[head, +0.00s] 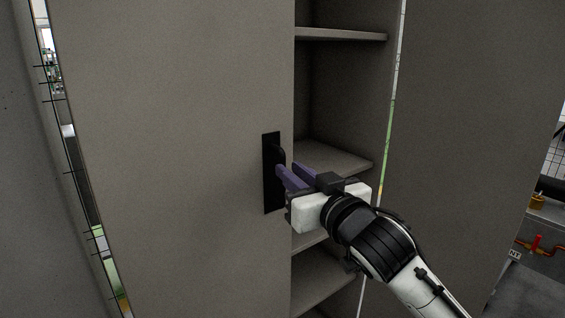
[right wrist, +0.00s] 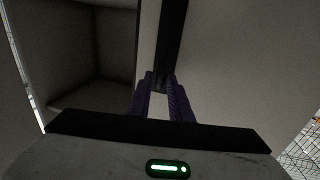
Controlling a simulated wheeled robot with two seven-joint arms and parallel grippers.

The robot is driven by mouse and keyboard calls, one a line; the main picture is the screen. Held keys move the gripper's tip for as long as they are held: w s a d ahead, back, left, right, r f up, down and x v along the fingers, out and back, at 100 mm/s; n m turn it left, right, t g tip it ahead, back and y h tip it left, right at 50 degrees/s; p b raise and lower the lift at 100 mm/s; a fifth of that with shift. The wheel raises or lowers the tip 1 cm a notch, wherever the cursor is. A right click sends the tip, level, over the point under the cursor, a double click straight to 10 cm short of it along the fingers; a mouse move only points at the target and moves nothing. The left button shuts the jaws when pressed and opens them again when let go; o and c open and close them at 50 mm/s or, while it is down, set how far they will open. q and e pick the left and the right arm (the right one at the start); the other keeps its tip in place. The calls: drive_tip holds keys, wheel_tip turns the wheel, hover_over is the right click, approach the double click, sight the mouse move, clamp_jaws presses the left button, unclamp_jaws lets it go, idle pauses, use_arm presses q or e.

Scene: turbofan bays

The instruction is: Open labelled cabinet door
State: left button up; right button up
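The grey-brown cabinet door (head: 180,120) fills the left of the head view and stands ajar, with shelves showing past its right edge. A black upright handle on a black plate (head: 270,188) sits near that edge. My right gripper (head: 287,168) is at the handle, its two purple fingers a little apart. In the right wrist view the fingers (right wrist: 161,78) lie either side of the dark handle strip (right wrist: 173,30) and seem closed on it; the contact itself is hidden. No label is visible on the door. My left gripper is not in view.
Empty cabinet shelves (head: 340,34) show right of the door edge. A large grey-brown panel (head: 465,120) stands at the right of the opening. Red pipework (head: 538,244) lies at the far right. A narrow bright gap runs down the door's left side.

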drive_tip(key=shift+x, duration=2.5)
clamp_jaws()
